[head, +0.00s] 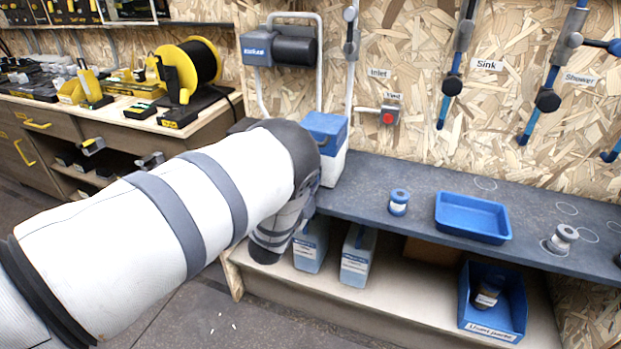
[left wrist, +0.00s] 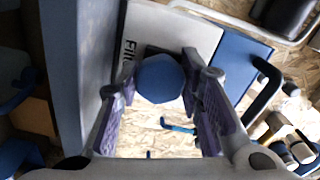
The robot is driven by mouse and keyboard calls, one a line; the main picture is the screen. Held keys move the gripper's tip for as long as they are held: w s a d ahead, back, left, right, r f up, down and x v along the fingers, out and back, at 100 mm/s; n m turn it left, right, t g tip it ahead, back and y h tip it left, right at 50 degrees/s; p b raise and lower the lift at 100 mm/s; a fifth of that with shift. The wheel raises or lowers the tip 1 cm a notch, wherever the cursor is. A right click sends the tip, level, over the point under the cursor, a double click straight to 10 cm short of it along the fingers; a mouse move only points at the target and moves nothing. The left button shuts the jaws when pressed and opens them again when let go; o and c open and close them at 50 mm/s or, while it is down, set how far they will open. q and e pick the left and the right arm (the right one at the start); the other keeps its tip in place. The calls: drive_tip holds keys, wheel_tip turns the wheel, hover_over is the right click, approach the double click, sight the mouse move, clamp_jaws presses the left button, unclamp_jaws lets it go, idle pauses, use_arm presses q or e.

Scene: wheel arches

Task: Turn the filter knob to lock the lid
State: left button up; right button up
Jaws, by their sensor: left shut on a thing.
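The filter box has a white body (head: 333,168) and a blue lid (head: 326,128), and it stands at the left end of the grey shelf. In the left wrist view the white body (left wrist: 205,38) shows partly covered lettering, and the blue lid (left wrist: 245,62) is at its right. The round blue filter knob (left wrist: 160,82) sits on the white face. My left gripper (left wrist: 160,74) is shut on the knob, with one finger on either side. In the head view my left arm hides the gripper and the knob. My right gripper is not in view.
The grey shelf (head: 400,222) holds a blue tray (head: 472,217) and small spools (head: 399,202). Containers (head: 357,255) and a blue bin (head: 493,312) stand on the lower shelf. Pipes and a pump (head: 280,48) are on the wall behind the filter.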

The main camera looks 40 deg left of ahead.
use_arm(q)
drive_tip(key=shift+s+m, duration=0.1)
drive_tip(key=shift+m, duration=0.3)
drive_tip(key=o, duration=1.2)
drive_tip(key=shift+a, duration=0.1)
